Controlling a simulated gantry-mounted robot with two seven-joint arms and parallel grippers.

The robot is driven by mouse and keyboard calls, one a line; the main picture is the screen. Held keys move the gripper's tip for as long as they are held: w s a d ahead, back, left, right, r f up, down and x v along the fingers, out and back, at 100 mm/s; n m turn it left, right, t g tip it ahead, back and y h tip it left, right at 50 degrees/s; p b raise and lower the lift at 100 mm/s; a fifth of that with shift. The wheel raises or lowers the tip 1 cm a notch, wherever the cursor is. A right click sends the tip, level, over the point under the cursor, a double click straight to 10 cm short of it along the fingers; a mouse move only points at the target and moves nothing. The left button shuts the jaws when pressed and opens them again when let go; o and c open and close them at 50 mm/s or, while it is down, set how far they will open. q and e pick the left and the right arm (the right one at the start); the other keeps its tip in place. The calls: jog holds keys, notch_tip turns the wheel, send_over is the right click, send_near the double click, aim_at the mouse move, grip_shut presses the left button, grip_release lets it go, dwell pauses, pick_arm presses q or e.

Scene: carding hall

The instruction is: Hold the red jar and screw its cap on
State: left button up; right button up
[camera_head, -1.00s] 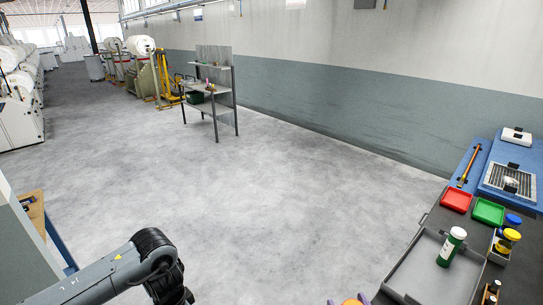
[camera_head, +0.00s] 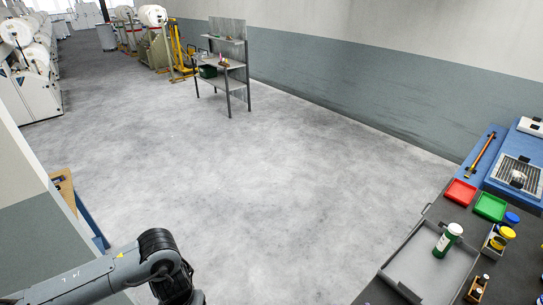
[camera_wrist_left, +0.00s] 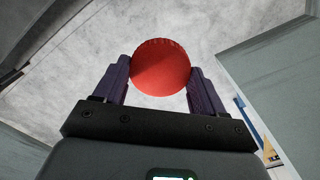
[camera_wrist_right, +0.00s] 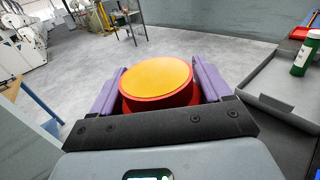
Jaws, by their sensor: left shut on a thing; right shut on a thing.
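My left gripper (camera_wrist_left: 160,85) is shut on a round red piece with a ridged edge, which looks like the cap (camera_wrist_left: 160,66). It is held above the floor, and in the head view only my left arm shows, at the lower left. My right gripper (camera_wrist_right: 160,88) is shut on the red jar (camera_wrist_right: 158,103), gripped at its sides. The jar shows a flat yellow-orange round face inside a red rim. Its lower part is hidden by the gripper. Cap and jar are apart, each in its own gripper. Neither shows in the head view.
At right, a dark bench holds a grey tray (camera_head: 408,268), a green jar with a white cap (camera_head: 448,238), a red tray (camera_head: 460,192), a green tray (camera_head: 490,206), and blue and yellow jars (camera_head: 503,236). A metal shelf (camera_head: 228,66) stands far back. The floor between is clear.

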pick_arm(q)
jog(key=shift+s+r+p, duration=0.55)
jog(key=shift+r+p, duration=0.05)
jog(key=shift+r, duration=0.2)
jog(key=shift+s+r+p, duration=0.5)
jog(key=shift+r+p, duration=0.1)
jog(key=shift+r, duration=0.15)
pick_arm(e)
jog(key=shift+s+r, duration=0.5)
jog(key=shift+r, duration=0.3)
jog(key=shift+s+r, duration=0.45)
jog(key=shift+r, duration=0.35)
jog(key=a+r+n+g+y, duration=0.2)
jog(key=a+r+n+y, duration=0.2)
jog(key=a, duration=0.3)
jog(key=w+a+r+n+g+y, duration=0.1)
jog(key=a+r+n+g+y, duration=0.1)
jog(key=a+r+n+y, duration=0.2)
jog(key=a+r+y, duration=0.2)
jog(key=a+y, duration=0.1)
jog(key=a, duration=0.1)
jog(key=shift+a+r+y, duration=0.2)
jog(key=shift+r+y, duration=0.05)
jog(key=shift+y, duration=0.05)
pick_arm(q)
jog(key=shift+d, duration=0.1)
